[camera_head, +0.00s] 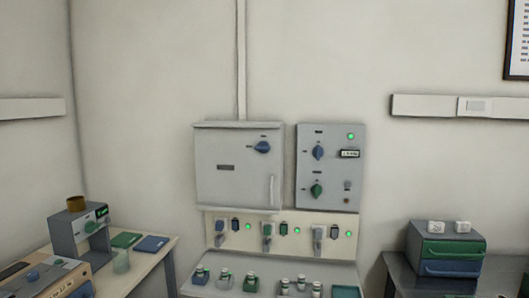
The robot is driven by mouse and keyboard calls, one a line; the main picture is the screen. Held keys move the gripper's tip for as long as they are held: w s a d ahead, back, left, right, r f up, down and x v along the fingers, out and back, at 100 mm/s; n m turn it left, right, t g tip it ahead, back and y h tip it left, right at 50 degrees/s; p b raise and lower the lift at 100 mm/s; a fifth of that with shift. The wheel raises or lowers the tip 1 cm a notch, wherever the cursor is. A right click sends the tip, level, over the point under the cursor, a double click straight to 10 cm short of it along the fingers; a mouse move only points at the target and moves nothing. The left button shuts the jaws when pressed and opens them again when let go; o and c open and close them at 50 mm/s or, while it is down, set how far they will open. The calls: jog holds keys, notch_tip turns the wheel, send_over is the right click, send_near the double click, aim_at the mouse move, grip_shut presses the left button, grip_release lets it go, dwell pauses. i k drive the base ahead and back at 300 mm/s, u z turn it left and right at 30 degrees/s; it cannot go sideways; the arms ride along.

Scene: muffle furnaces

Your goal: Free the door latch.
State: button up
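A grey furnace cabinet (215,185) hangs on the back wall at the centre, and its door looks closed. A blue rotary knob (262,147) sits at the door's upper right and looks like the latch. Its pointer is too small to read surely. A pale vertical handle (271,190) is at the door's lower right. A dark label (226,167) is on the door's middle. My gripper is not in this view.
Right of the cabinet is a control panel (330,190) with blue and green knobs and a lit display. Below are a switch strip (209,232) and a bench with several small bottles. Side tables hold a coffee-machine-like device (72,228) and a drawer box (445,248).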

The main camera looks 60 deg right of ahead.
aim_at(263, 147)
jog(key=i, duration=0.85)
jog(key=u, duration=0.05)
